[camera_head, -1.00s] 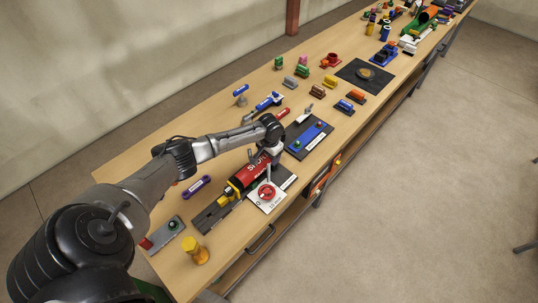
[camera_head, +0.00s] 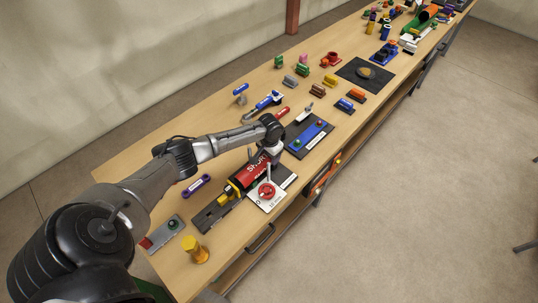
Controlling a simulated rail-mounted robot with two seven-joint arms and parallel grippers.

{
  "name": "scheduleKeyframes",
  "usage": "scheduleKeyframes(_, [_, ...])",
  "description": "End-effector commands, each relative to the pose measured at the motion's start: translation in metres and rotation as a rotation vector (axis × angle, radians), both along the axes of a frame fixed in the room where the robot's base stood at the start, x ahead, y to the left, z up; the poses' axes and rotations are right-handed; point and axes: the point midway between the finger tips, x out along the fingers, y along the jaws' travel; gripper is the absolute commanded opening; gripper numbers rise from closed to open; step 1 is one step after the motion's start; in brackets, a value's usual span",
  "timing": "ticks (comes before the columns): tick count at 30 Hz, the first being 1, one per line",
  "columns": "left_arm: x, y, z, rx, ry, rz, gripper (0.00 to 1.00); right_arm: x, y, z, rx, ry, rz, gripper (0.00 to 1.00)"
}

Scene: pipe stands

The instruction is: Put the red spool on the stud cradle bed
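A red spool (camera_head: 253,174) with white lettering lies on the table's near part, its lower end at a yellow fitting (camera_head: 232,190). A long dark grey bed (camera_head: 208,217) runs under and beyond that end. I cannot tell for certain if this is the stud cradle bed or if the spool rests on it. My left gripper (camera_head: 271,158) points down at the spool's far end. Its fingers are too small and hidden to tell if they hold the spool. My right gripper is not in view.
A white plate with a red dial (camera_head: 267,191) stands beside the spool. A blue board (camera_head: 309,137) lies beyond the gripper. A yellow post (camera_head: 194,249) and a grey plate (camera_head: 165,232) are at the near end. Several small coloured parts stand farther along the table.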

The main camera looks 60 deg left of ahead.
Motion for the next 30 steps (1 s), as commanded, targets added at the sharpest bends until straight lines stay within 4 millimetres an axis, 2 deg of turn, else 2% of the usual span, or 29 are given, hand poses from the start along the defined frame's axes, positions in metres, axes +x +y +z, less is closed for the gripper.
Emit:
scheduleKeyframes(2, [0.0003,0.0002,0.0005,0.000,-0.001,0.000,0.70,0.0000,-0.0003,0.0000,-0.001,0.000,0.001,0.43])
scheduleKeyframes(14, [0.0000,0.0001,0.0001,0.000,0.000,0.000,0.70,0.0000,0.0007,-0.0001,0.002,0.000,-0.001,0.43])
scheduleKeyframes(24, [-0.0001,0.0001,-0.0001,0.000,0.000,0.000,0.99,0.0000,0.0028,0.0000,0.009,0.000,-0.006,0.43])
scheduleKeyframes(30, [-0.0005,-0.0002,-0.0009,0.000,0.001,0.000,0.99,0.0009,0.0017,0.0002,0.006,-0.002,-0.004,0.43])
